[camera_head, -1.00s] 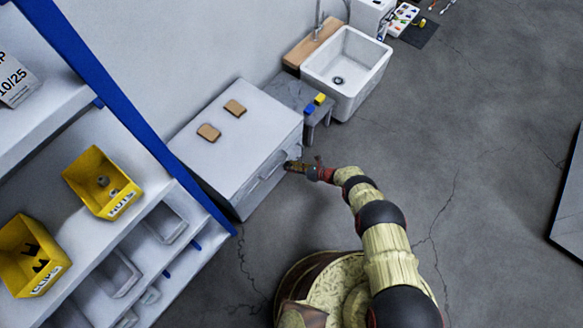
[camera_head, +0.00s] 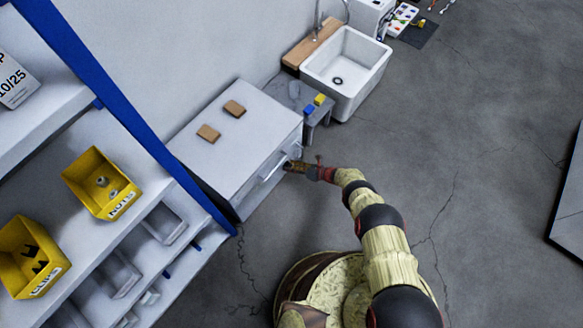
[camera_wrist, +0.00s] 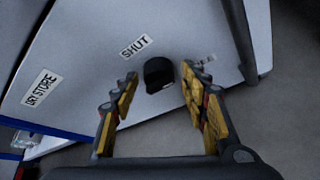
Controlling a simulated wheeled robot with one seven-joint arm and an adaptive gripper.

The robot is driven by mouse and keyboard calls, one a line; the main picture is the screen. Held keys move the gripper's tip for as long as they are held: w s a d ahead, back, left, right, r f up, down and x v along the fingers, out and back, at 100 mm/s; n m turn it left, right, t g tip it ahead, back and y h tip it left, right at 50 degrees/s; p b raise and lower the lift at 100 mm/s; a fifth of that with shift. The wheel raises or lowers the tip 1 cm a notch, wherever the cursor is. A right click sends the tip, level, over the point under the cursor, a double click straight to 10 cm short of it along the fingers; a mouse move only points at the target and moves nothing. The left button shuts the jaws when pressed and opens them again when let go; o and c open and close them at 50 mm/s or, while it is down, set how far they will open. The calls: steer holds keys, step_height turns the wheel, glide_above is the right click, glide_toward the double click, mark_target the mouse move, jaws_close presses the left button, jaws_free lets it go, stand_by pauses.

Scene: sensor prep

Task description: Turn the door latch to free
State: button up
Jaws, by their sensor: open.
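The door latch is a black rounded knob (camera_wrist: 159,72) on the pale door (camera_wrist: 95,60) in the wrist view. The door carries a label reading SHUT (camera_wrist: 135,46) beside the knob and a DRY STORE label (camera_wrist: 42,88). Another small label right of the knob is partly hidden by a finger. My gripper (camera_wrist: 160,82) is open, its two yellow-padded fingers to the left and right of the knob. I cannot tell whether they touch it. In the head view my gripper (camera_head: 289,166) is at the front of the white cabinet (camera_head: 235,135), hiding the latch.
A grey bar (camera_wrist: 243,40) stands along the door's right side in the wrist view. Two brown slabs (camera_head: 234,108) lie on the cabinet top. A small grey table (camera_head: 292,94) and a white sink (camera_head: 347,70) stand beyond it. A shelf with yellow bins (camera_head: 102,183) stands left.

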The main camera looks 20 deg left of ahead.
stand_by(0.3)
steer(key=v, duration=1.2)
stand_by(0.5)
